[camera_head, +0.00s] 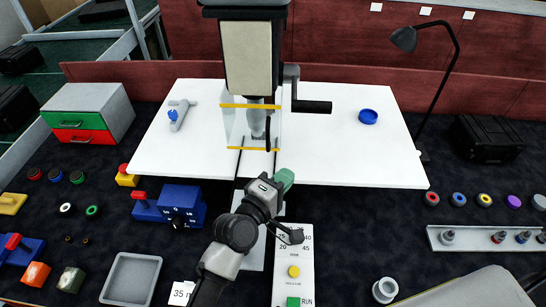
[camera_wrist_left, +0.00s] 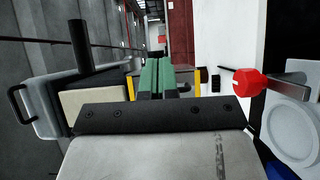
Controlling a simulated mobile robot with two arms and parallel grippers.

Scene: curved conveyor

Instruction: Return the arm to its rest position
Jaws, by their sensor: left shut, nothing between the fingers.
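My left arm (camera_head: 237,232) comes in from the bottom and reaches up to the front edge of the white table (camera_head: 350,150). My left gripper (camera_head: 285,179), with green fingers, is at that edge, below the press-like machine (camera_head: 249,60). In the left wrist view the green fingers (camera_wrist_left: 165,76) are together with nothing between them. The gripper is in front of the machine's yellow-edged guard (camera_head: 250,105); I cannot tell the exact gap. My right gripper is not in view.
A panel (camera_head: 307,245) with a yellow button and a green RUN button lies beside my forearm. A blue box (camera_head: 182,203), a grey tray (camera_head: 131,279) and a red-and-green drawer unit (camera_head: 90,112) are left. A lamp (camera_head: 404,39) and blue dish (camera_head: 368,116) are right.

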